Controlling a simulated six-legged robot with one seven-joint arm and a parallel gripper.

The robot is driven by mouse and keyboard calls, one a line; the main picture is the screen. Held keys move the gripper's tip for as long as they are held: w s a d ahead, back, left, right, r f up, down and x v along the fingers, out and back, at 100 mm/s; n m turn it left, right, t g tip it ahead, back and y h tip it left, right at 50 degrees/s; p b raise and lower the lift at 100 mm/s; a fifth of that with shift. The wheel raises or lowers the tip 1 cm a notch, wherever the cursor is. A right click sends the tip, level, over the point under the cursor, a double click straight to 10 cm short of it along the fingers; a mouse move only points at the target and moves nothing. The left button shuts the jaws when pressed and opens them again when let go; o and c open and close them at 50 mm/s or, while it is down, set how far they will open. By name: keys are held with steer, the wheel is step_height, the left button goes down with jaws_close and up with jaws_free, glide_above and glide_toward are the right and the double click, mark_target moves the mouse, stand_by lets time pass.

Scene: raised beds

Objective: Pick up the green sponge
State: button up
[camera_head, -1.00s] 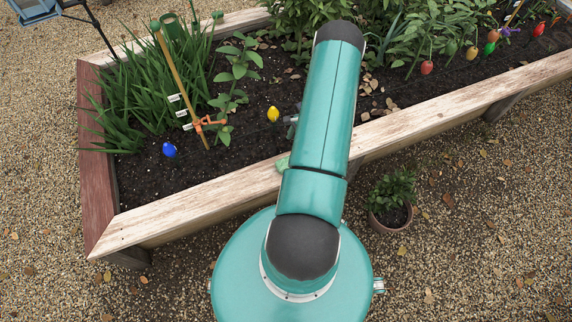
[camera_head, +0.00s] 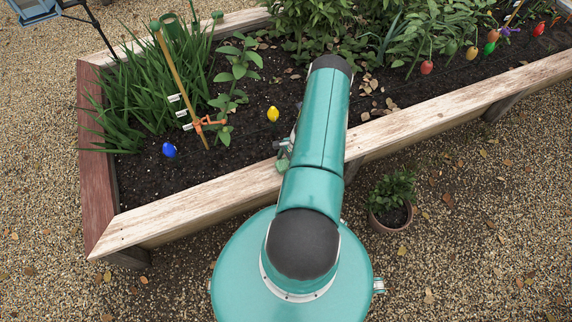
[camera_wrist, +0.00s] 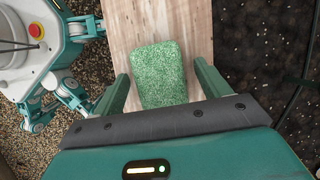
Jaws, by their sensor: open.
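The green sponge (camera_wrist: 158,74) lies flat on the wooden edge board of the raised bed in the wrist view. In the head view only a small part of the sponge (camera_head: 282,164) shows beside my arm; the arm hides the rest. My gripper (camera_wrist: 160,80) is open and empty. In the wrist view its two fingers stand on the left and right of the sponge, with a gap on each side. In the head view the gripper (camera_head: 281,147) is mostly hidden behind my arm, near the sponge. I cannot tell how high the fingers are above the board.
The bed's wooden edge (camera_head: 195,193) runs along the front, with dark soil behind it. A yellow egg-shaped thing (camera_head: 273,114), a blue one (camera_head: 169,150) and a staked plant (camera_head: 180,85) stand in the bed. A potted plant (camera_head: 391,200) stands on the gravel.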

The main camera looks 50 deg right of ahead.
mark_target(284, 163)
steer(key=c, duration=1)
steer(key=shift+r, duration=0.1)
steer(key=shift+c, duration=0.2)
steer(key=shift+r, duration=0.4)
step_height(284, 163, up, 2)
steer(key=shift+d+r, duration=0.1)
steer(key=shift+r, duration=0.1)
steer(key=s+d+r, duration=0.7)
steer(key=s+r, duration=0.2)
steer(key=s, duration=0.2)
steer(key=shift+s+d+r, duration=0.25)
steer(key=shift+s+r, duration=0.1)
